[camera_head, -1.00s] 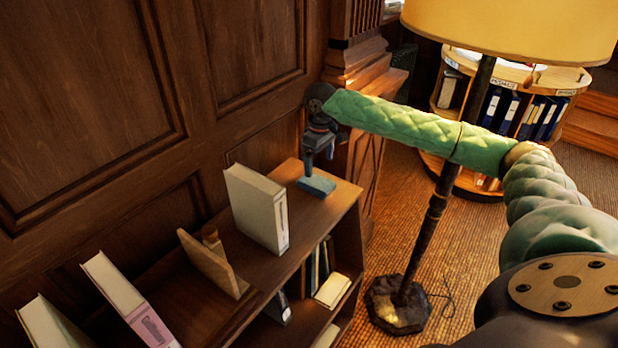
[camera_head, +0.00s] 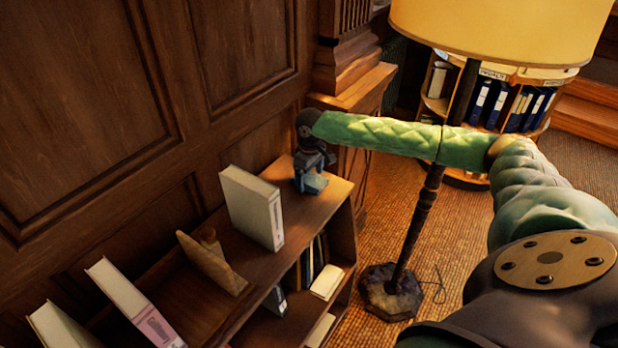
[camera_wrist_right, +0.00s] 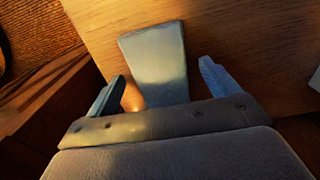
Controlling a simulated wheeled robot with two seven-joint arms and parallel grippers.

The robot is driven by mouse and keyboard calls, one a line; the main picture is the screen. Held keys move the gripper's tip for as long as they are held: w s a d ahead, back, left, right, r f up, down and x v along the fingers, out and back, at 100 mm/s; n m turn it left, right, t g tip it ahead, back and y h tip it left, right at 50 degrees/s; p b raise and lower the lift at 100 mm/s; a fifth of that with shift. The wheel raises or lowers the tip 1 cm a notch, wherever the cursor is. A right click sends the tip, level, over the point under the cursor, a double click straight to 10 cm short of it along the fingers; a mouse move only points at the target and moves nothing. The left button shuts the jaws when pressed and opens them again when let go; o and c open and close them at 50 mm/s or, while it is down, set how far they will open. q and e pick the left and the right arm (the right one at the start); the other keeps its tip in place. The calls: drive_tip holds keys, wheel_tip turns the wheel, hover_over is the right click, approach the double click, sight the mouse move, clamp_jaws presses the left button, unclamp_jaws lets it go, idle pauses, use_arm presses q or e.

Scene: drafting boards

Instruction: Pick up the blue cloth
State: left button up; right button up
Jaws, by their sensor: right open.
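The blue cloth (camera_head: 315,183) lies on the top of the low wooden bookcase, at its far end near the panelled wall. In the right wrist view the cloth (camera_wrist_right: 152,55) looks pale grey-blue and flat. My right gripper (camera_head: 311,172) is over the cloth and hides part of it in the head view. In the wrist view the right gripper (camera_wrist_right: 162,73) is open, with one finger on each side of the cloth. The cloth extends beyond the fingertips. I cannot tell whether the fingers touch it. My left gripper is not in view.
A white upright book (camera_head: 252,207) stands on the bookcase top (camera_head: 335,193), just nearer than the cloth. A wooden bookend (camera_head: 208,262) and more books (camera_head: 130,298) stand nearer. A floor lamp (camera_head: 421,215) rises behind my right forearm.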

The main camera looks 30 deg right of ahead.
sight(310, 178)
drive_tip(key=shift+f, duration=0.25)
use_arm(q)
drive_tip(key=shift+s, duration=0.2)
use_arm(e)
drive_tip(key=shift+c, duration=0.5)
drive_tip(key=c, duration=1)
drive_tip(key=shift+o, duration=0.2)
drive_tip(key=shift+r, duration=0.15)
